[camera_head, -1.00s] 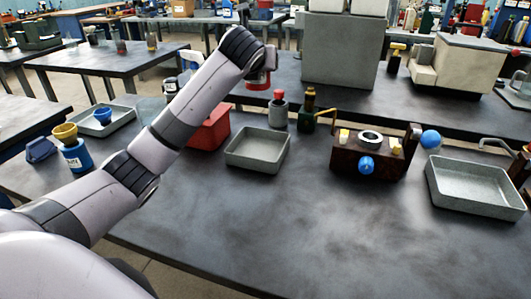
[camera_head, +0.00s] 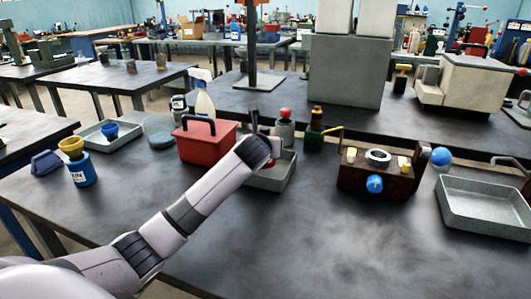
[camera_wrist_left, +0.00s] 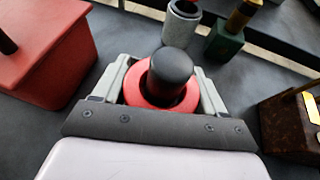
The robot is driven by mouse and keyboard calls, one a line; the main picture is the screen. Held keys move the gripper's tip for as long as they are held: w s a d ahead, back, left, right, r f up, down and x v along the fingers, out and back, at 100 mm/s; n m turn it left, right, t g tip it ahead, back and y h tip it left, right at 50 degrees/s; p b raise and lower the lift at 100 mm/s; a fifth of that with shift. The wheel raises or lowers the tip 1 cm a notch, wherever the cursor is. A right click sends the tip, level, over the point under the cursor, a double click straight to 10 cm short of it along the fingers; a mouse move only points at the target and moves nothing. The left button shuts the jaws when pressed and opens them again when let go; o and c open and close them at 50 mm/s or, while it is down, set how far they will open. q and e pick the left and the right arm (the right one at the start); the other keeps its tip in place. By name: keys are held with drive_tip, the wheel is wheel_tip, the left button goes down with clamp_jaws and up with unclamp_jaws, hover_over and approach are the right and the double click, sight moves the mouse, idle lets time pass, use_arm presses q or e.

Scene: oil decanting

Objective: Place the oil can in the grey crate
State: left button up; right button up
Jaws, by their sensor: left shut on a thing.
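My left gripper (camera_head: 272,150) is over the middle grey crate (camera_head: 279,178), whose left part is hidden by my arm. In the left wrist view the gripper (camera_wrist_left: 160,90) is shut on a red thing with a black cylindrical top, which I take for the oil can (camera_wrist_left: 171,72). Pale fingers stand on both sides of it. In the head view only a little red shows beside the gripper. I cannot tell whether the can touches the crate floor. My right gripper is not in view.
A red box with a black handle (camera_head: 207,143) stands left of the crate. A brown device (camera_head: 375,180) and another grey tray (camera_head: 485,215) are to the right.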

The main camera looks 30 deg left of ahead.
use_arm(q)
drive_tip(key=shift+f, duration=1.25)
drive_tip(key=shift+f, duration=0.1)
drive_tip(key=o, duration=1.3)
drive_tip(key=shift+f, duration=0.1)
drive_tip(key=shift+s+d+r, duration=0.1)
drive_tip(key=shift+s+r, duration=0.15)
drive_tip(key=p+v, duration=0.1)
drive_tip(key=v, duration=1)
drive_tip(key=shift+s+r, duration=0.15)
drive_tip(key=shift+r, duration=0.05)
drive_tip(key=shift+d+f, duration=0.1)
